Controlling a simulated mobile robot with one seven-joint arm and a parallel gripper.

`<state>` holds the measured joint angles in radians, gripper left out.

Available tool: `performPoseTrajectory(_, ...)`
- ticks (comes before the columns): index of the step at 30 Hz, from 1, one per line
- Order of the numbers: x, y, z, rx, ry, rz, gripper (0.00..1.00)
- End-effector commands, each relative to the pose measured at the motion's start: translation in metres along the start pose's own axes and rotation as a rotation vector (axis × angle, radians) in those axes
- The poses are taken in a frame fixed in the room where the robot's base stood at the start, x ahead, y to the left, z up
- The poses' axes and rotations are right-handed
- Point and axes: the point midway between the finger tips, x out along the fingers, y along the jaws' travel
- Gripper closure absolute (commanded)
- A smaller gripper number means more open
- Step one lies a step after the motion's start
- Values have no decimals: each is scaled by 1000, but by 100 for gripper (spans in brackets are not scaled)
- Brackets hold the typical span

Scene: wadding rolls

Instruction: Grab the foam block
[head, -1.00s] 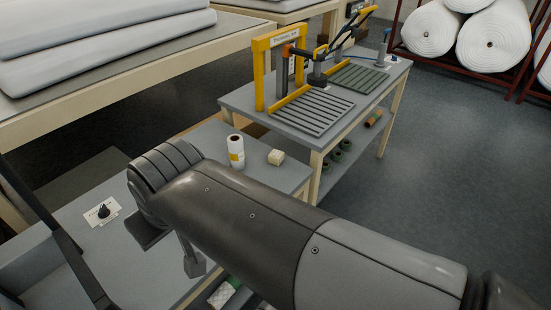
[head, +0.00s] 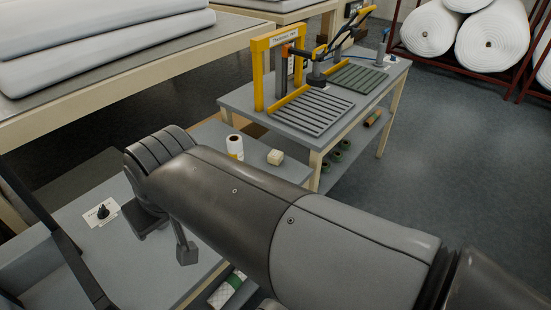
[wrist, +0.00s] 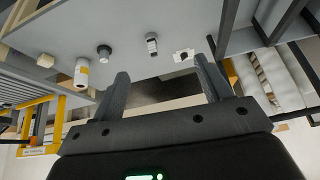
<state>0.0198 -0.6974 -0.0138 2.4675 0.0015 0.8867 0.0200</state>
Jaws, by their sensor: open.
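The foam block (head: 275,157) is a small cream block. In the wrist view the block (wrist: 46,60) shows at the upper left, beyond the roll (wrist: 81,74). My gripper (wrist: 161,70) is open with nothing between its fingers, and it is well apart from the block. In the head view my arm hides much of the gripper and part of the bench.
A white card with a black knob-like piece (head: 101,213) lies on the bench at the left. A dark knob (wrist: 103,52) and a small grey item (wrist: 152,42) stand between roll and card in the wrist view. A yellow-framed table (head: 238,96) stands behind.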

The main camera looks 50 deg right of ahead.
Motion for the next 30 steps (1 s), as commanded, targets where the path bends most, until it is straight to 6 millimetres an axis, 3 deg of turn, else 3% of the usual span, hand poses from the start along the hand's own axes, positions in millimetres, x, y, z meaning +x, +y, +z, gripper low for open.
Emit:
performPoseTrajectory(8,31,52,-70,244,-33,45,29)
performPoseTrajectory(15,72,121,-120,465,-51,110,29)
performPoseTrajectory(22,120,202,-149,666,-61,195,29)
performPoseTrajectory(30,182,309,-154,882,-68,317,29)
